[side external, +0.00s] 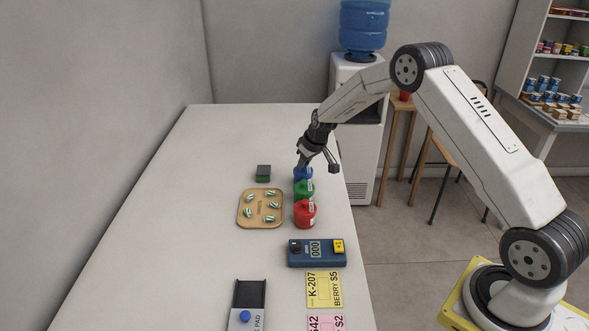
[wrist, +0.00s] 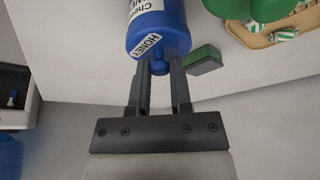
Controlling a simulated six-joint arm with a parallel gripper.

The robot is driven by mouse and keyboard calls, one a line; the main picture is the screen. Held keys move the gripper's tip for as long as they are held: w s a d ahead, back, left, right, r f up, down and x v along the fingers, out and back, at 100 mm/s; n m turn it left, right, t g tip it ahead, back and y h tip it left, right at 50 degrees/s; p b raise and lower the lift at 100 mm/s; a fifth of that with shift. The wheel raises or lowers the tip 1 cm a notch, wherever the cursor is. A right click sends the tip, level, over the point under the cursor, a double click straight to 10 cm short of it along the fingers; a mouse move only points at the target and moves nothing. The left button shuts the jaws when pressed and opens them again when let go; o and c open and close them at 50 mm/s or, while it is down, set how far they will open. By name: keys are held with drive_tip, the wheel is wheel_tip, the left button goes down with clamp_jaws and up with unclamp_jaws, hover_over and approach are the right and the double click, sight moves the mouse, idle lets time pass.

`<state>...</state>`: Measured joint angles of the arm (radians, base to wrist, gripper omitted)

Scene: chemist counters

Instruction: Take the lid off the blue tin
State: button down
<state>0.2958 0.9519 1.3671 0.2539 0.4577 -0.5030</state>
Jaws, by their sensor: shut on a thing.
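The blue tin (side external: 303,173) stands at the far end of a row of tins, near the right edge of the counter. In the wrist view the blue tin (wrist: 160,30) shows a white label reading "HONEY". A small round blue knob (wrist: 159,68) shows on its lid. My gripper (wrist: 160,72) is shut on the lid's knob, with one finger on each side of it. In the side view my gripper (side external: 301,163) comes down on the tin from above and hides part of its top. I cannot tell whether the lid is seated or lifted.
A green tin (side external: 303,190) and a red tin (side external: 305,214) stand close in front. A tray of striped sweets (side external: 261,221) and a green block (side external: 263,172) lie to the left. A blue device (side external: 316,253) lies nearer the front. The counter's left side is clear.

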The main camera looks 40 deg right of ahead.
drive_tip(key=shift+r, duration=0.15)
drive_tip(key=shift+r, duration=0.55)
wheel_tip(320, 180, up, 2)
drive_tip(key=s+a+r, duration=0.3)
drive_tip(key=s+r, duration=0.6)
drive_tip(key=s, duration=0.4)
drive_tip(key=shift+s+r, duration=0.3)
drive_tip(key=shift+s, duration=0.05)
drive_tip(key=shift+a, duration=0.2)
